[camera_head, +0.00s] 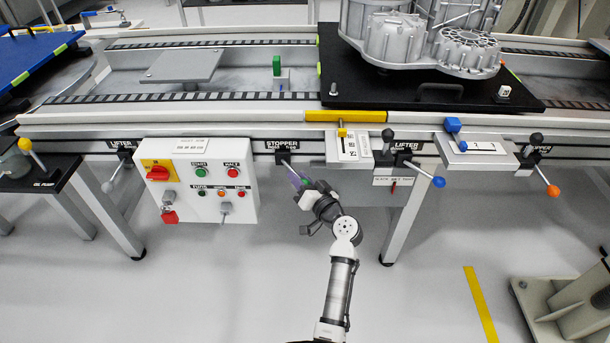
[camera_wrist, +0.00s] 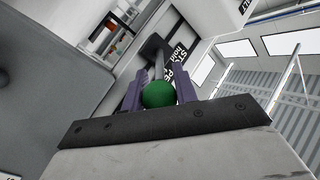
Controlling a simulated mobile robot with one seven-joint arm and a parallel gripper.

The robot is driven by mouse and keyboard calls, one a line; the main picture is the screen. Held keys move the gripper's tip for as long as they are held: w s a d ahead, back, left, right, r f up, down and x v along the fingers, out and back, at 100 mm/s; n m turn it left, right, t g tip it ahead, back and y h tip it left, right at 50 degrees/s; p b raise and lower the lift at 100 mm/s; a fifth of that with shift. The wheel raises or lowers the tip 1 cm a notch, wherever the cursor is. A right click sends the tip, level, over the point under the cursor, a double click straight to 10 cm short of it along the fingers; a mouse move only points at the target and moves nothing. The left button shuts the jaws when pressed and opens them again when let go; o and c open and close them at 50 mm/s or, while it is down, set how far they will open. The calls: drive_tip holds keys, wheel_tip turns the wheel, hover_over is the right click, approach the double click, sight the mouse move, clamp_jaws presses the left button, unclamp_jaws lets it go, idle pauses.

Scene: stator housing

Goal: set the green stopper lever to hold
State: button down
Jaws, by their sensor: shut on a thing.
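The stopper lever is a thin metal rod from a dark pivot (camera_head: 282,156) under the black STOPPER label (camera_head: 283,145) on the conveyor's front rail. It slants down to the right toward my gripper (camera_head: 301,183). In the wrist view its green ball knob (camera_wrist: 159,94) sits between the purple fingers of my gripper (camera_wrist: 158,92), which is shut on it. The rod (camera_wrist: 159,66) runs away from the knob to the dark pivot block (camera_wrist: 153,46). The STOPPER label (camera_wrist: 176,60) shows partly behind it; its smaller position words are too small to read fully.
A white control box (camera_head: 202,180) with buttons and a red switch hangs close left of my gripper. A blue-knobbed LIFTER lever (camera_head: 438,182) is to the right. A black pallet (camera_head: 430,85) with a grey housing (camera_head: 418,38) sits on the conveyor.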

drive_tip(key=a+m+h, duration=0.1)
drive_tip(key=a, duration=0.1)
drive_tip(key=s+a+m+t+h, duration=0.1)
drive_tip(key=a+t+h, duration=0.1)
drive_tip(key=a+h, duration=0.1)
drive_tip(key=shift+s+a+m, duration=0.3)
drive_tip(key=shift+s+m, duration=0.1)
drive_tip(key=shift+a+r, duration=0.2)
drive_tip(key=shift+a, duration=0.05)
idle(1.2)
drive_tip(key=c, duration=1.1)
unclamp_jaws()
drive_tip(key=shift+w+a+f, duration=0.1)
drive_tip(key=shift+c, duration=0.2)
drive_tip(key=shift+d+f, duration=0.1)
drive_tip(key=shift+d, duration=0.25)
